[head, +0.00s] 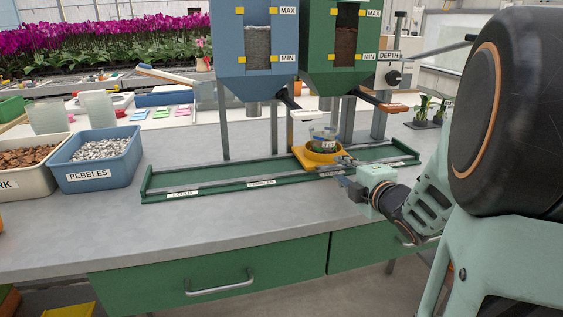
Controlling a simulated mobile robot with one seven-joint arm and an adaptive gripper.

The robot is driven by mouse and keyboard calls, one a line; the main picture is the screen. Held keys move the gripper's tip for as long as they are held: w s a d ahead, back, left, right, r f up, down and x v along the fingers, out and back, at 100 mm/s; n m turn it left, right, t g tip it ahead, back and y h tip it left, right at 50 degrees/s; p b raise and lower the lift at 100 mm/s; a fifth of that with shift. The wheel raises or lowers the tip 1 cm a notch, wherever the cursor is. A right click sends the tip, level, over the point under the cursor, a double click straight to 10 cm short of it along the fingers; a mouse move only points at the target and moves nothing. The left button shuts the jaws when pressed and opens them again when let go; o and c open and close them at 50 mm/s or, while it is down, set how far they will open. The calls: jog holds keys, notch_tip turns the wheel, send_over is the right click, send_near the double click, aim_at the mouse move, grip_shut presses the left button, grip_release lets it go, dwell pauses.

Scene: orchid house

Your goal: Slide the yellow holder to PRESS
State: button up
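The yellow holder (300,157) sits on the long green track (215,184) and carries a clear pot (323,139) with dark contents. It stands beneath the green hopper, right of the LOAD and PEBBLES labels on the track's front edge. A further label beside it is too small and partly covered to read. I cannot make out a PRESS label. My gripper (346,174) is at the track's front edge, just right of and in front of the holder. Its fingers look spread apart, with nothing seen between them. Whether a finger touches the holder is unclear.
Blue (254,45) and green (338,45) hoppers on posts stand over the track. A blue pebble bin (98,173) and a pale bark bin (20,178) are at left. Small plants (428,112) stand behind right. The grey bench (130,235) is clear in front of the track.

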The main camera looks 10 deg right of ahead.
aim_at(337, 167)
jog(key=shift+b+x, duration=0.3)
jog(key=shift+x, duration=1.8)
jog(key=shift+c, duration=0.4)
grip_shut()
